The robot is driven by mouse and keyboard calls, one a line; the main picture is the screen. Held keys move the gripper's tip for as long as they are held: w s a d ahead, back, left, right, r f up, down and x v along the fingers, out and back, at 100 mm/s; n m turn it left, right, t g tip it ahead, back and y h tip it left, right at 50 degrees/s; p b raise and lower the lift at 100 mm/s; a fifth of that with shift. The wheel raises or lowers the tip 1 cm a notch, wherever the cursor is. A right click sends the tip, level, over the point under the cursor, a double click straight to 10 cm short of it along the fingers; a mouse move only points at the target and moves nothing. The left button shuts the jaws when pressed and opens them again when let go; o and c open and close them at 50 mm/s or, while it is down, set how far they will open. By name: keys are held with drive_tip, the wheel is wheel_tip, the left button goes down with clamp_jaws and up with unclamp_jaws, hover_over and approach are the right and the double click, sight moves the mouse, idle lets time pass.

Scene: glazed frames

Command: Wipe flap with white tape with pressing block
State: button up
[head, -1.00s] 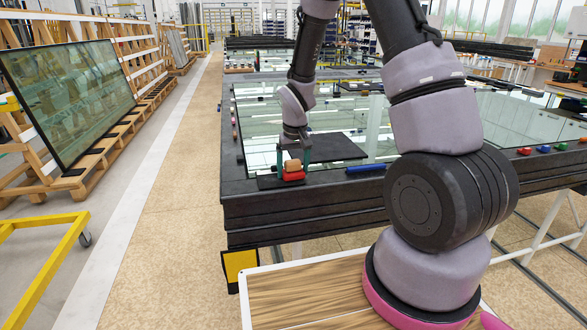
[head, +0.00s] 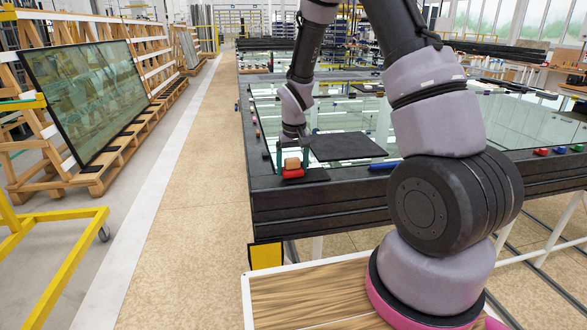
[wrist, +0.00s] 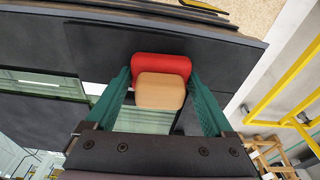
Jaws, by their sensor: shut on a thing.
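The pressing block is a rounded red piece (wrist: 160,66) with a tan wooden piece (wrist: 160,90) against it. My gripper (wrist: 162,78) has its green fingers on either side of the block and is shut on it. In the head view the block (head: 292,168) is low over the dark pad (head: 315,175) near the table's front left corner. I cannot tell whether it touches the pad. I cannot clearly make out a flap with white tape in either view.
The black table (head: 400,198) carries glass sheets, a black mat (head: 345,147) and a blue object (head: 384,165). Small coloured blocks lie along its right front edge. A glass-loaded wooden rack (head: 85,95) and a yellow frame (head: 60,215) stand left. The aisle floor is clear.

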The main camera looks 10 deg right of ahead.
sight(288, 159)
drive_tip(key=shift+a, duration=0.4)
drive_tip(key=shift+a+r, duration=0.2)
drive_tip(key=shift+a, duration=0.05)
wheel_tip(288, 159, up, 2)
drive_tip(key=shift+w+d, duration=0.1)
drive_tip(key=shift+d, duration=0.05)
drive_tip(key=shift+r, duration=2.85)
